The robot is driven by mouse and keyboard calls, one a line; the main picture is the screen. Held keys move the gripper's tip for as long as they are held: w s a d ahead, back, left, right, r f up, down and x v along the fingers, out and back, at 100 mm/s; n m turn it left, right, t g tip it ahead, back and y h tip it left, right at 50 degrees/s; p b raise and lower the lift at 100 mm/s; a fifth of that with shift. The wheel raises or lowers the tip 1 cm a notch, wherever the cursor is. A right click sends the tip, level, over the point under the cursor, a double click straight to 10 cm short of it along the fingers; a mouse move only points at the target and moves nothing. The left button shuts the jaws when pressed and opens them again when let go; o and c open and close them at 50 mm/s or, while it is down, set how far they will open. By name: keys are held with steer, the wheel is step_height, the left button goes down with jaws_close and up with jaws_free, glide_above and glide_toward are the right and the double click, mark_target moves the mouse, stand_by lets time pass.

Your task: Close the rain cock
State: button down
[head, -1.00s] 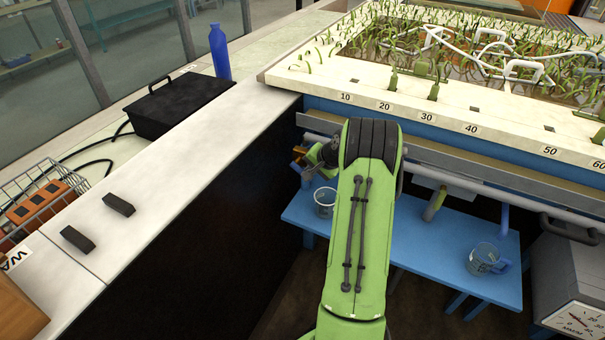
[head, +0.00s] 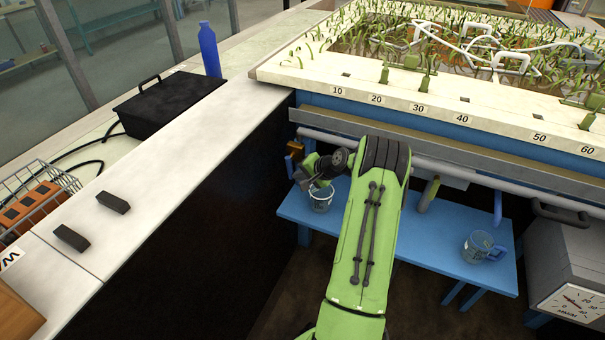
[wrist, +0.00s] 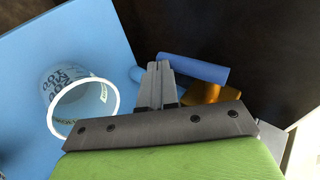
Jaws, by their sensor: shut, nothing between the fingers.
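A brass-orange cock (head: 294,149) sits under the near left end of the flume, left of my gripper in the head view. It also shows in the wrist view (wrist: 203,94), with a blue cylindrical piece (wrist: 195,69) beside it that looks like its lever. No label on it is readable. My gripper (wrist: 157,66) is shut and empty. Its fingertips overlap the left part of the blue piece in the wrist view; I cannot tell whether they touch. My gripper (head: 302,178) is small and partly hidden by my wrist in the head view.
A clear measuring jug (head: 321,198) stands on the blue bench (head: 410,255) close below my gripper, and in the wrist view (wrist: 82,104). Another jug (head: 478,246) stands farther right. A pipe (head: 440,168) runs along the flume. A dark cabinet side (head: 225,225) borders the left.

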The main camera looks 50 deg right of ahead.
steer(key=shift+w+a+f, duration=0.1)
steer(key=shift+w+f, duration=0.15)
steer(key=shift+f, duration=0.05)
stand_by(0.6)
